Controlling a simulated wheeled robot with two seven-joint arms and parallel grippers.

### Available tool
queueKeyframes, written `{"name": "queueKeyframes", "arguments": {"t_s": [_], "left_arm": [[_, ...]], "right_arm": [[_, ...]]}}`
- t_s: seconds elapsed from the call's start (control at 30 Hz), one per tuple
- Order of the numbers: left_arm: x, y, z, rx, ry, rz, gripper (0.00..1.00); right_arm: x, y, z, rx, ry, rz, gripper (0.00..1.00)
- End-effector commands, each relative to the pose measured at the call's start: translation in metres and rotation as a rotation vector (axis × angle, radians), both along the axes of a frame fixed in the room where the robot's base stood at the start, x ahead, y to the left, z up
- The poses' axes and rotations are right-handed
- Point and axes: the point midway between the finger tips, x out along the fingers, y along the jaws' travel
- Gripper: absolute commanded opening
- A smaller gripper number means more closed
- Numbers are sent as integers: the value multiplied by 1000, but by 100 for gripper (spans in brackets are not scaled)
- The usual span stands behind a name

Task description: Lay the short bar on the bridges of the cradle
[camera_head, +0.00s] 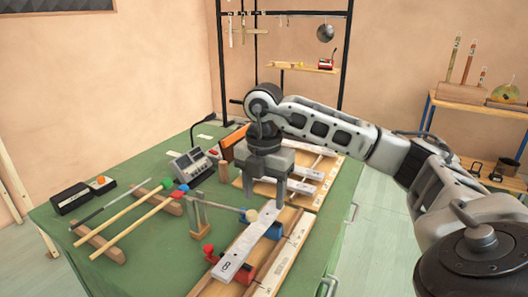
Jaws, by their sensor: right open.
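My right gripper (266,203) points down with its two fingers apart, over the far part of a pale grey bar (243,250). The bar has a dark mark on its near end and lies lengthwise along a wooden cradle (207,284), above red (243,273) and blue (273,231) supports. I cannot tell whether the fingers touch the bar or whether it rests fully on both bridges. Other pale bars (302,187) lie on a wooden frame behind, partly hidden by my gripper. My left gripper is not in view.
Mallets (131,221) lie on wooden rests at the left of the green table (150,262). A black box (71,199), a grey device (191,164) and an upright metal piece with a wooden block (197,214) stand nearby. A black rack (346,50) stands behind.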

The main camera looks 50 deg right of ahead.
Motion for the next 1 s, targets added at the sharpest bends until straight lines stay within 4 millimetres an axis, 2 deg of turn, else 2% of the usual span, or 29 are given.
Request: {"name": "queueKeyframes", "arguments": {"t_s": [0.03,0.23,0.4,0.6,1.0], "left_arm": [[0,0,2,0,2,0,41],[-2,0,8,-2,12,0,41],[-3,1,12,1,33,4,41],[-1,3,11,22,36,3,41],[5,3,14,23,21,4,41]], "right_arm": [[1,0,16,1,-6,0,58],[1,0,66,-1,-5,0,58],[0,-1,96,-1,-2,-1,58],[0,0,106,0,0,-1,58],[0,-1,106,0,0,-1,58]]}}
